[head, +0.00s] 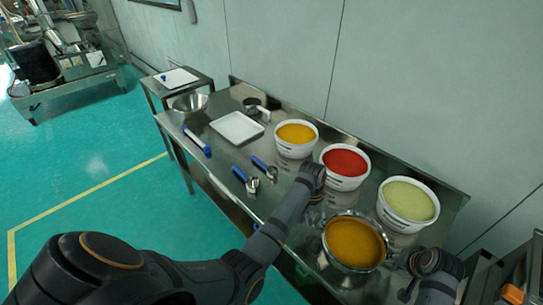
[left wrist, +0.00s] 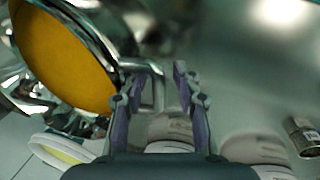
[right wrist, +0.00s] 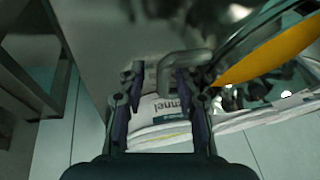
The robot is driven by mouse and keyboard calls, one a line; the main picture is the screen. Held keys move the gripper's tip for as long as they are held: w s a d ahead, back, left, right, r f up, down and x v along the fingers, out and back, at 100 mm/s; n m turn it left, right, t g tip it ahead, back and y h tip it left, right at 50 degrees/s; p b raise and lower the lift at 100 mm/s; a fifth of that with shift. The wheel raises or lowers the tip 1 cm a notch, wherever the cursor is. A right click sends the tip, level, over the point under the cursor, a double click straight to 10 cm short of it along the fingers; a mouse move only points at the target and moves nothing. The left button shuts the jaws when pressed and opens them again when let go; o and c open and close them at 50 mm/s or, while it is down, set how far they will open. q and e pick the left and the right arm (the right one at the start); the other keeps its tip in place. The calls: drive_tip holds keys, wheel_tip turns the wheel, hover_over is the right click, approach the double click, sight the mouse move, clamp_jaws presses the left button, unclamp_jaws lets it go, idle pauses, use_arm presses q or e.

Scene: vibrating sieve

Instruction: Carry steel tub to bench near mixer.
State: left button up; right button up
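The steel tub (head: 340,266), round and filled with orange-yellow powder, stands at the near right end of the steel table. My left gripper (head: 318,213) is at its left side. In the left wrist view the open left fingers (left wrist: 158,72) stand on either side of a steel loop handle (left wrist: 157,92). My right gripper (head: 398,262) is at the tub's right side. In the right wrist view the open right fingers (right wrist: 160,72) have a bent steel handle (right wrist: 185,57) between them. Whether either finger touches its handle cannot be told.
White buckets with orange (head: 296,150), red (head: 345,183) and pale green (head: 407,220) powder line the wall behind the tub. A white tray (head: 238,143), steel bowl (head: 190,103) and blue-handled tools (head: 240,174) lie further left. A small bench (head: 160,91) and a machine (head: 75,75) stand upper left.

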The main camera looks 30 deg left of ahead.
use_arm(q)
drive_tip(key=shift+d+r, duration=0.1)
use_arm(e)
drive_tip(key=shift+a, duration=0.1)
use_arm(q)
wheel_tip(320, 180, up, 7)
drive_tip(key=a, duration=0.1)
drive_tip(key=shift+a, duration=0.25)
use_arm(e)
drive_tip(key=v, duration=1.2)
use_arm(q)
drive_tip(key=shift+r, duration=0.1)
